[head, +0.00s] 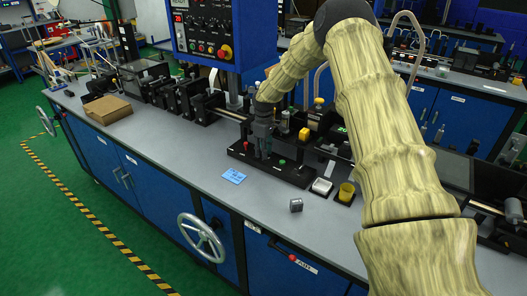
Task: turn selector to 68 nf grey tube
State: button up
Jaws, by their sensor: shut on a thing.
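My gripper (263,152) points down over a black control base (287,172) on the grey bench, near the middle of the view. It is shut, its fingers closed at what seems to be the selector. The selector is mostly hidden by the fingers, and its pointer and scale marks are too small to read. A green button (282,162) and a small red button (246,144) sit on the base beside the gripper. I cannot make out a 68 nf mark or a grey tube.
A blue note (234,176) lies in front of the base. A blue control panel (211,34) rises behind. The front bench strip is mostly clear.

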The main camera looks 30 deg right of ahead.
jog(key=shift+w+d+r, duration=0.1)
jog(key=shift+d+r, duration=0.05)
dwell(0.3)
jog(key=o, duration=1)
jog(key=shift+o, duration=0.2)
